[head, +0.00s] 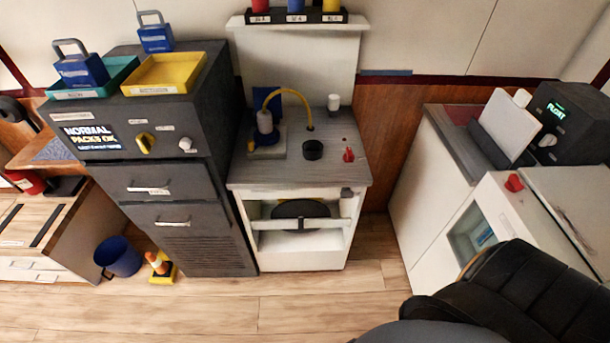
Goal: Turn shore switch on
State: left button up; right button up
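No switch's label is legible enough to say which is the shore switch. A dark cabinet (205,115) at left has a lit screen (91,137) reading "NORMAL PACKS OK", a yellow handle (146,143) and a white knob (185,144) on its front. A red knob (348,154) sits on the grey counter in the middle. Another red knob (514,183) is on the white unit at right. A black box (575,122) at far right has a green display, seemingly "FLOAT", and a pale knob (547,140). Neither gripper shows in the head view.
A blue bucket (118,257) and an orange cone (158,263) stand on the floor. A black padded shape (535,290) fills the lower right. The middle floor is clear.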

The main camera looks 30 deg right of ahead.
aim_at(348, 158)
jog(key=z, duration=1.25)
